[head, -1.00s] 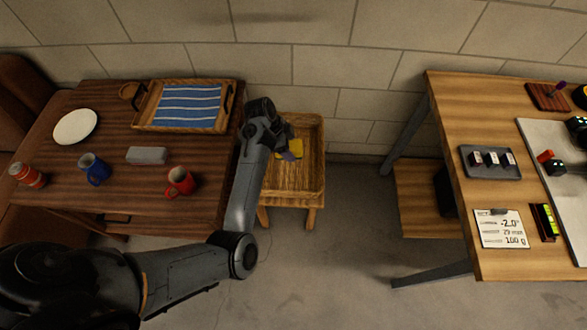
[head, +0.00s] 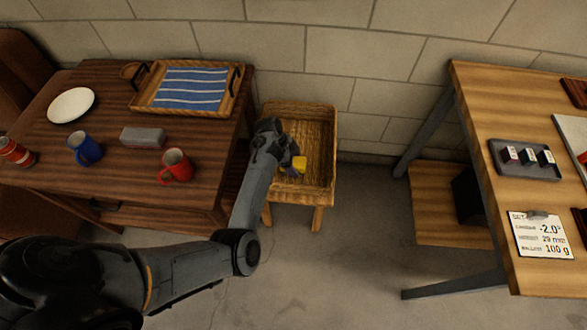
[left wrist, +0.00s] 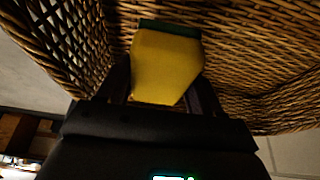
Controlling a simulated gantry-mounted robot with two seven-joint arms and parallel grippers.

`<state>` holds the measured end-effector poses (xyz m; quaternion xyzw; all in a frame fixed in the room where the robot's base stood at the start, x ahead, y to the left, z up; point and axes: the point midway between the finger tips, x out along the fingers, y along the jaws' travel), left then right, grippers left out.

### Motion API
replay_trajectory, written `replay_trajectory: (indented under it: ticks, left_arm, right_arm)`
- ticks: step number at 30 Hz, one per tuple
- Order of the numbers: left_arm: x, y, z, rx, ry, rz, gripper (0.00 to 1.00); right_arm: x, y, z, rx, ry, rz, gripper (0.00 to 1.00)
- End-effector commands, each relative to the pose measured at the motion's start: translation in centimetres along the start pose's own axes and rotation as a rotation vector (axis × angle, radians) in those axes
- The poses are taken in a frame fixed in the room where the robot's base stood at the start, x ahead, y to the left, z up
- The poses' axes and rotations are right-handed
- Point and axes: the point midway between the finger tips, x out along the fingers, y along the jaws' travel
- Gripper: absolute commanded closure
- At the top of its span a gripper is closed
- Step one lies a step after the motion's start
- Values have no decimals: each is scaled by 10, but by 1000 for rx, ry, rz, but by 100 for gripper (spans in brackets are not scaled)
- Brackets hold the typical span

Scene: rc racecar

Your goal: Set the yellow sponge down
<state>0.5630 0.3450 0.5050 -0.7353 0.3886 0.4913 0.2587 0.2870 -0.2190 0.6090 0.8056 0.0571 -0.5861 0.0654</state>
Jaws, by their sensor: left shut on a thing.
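The yellow sponge (head: 299,163) is at my left gripper (head: 288,164) in the head view, over the inside of a wicker basket (head: 330,150) on a small wooden stand. In the left wrist view the sponge (left wrist: 167,65) has a dark green far edge and sits between the two fingers of my left gripper (left wrist: 162,85), which is shut on it. The woven basket wall (left wrist: 65,35) surrounds it there. Whether the sponge touches the basket floor I cannot tell. My right gripper is not in view.
A dark wooden table (head: 110,180) on the left holds a striped-cloth tray (head: 145,103), a plate (head: 71,105), a blue mug (head: 86,149), a red mug (head: 176,166) and a grey block (head: 142,138). A lighter workbench (head: 480,110) stands right.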

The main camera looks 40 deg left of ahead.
Motion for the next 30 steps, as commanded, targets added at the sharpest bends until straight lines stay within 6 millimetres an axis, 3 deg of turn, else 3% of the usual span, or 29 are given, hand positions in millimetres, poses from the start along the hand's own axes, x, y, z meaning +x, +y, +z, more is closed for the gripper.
replay_trajectory:
  ticks: [12,25,26,30]
  left_arm:
    - [35,0,15,0,0,0,63]
    - [39,0,16,1,-1,1,63]
    - [38,0,16,1,0,1,30]
    - [38,0,16,1,-1,1,9]
  right_arm:
    - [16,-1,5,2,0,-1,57]
    - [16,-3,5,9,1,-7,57]
    - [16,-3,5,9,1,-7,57]
    - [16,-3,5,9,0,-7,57]
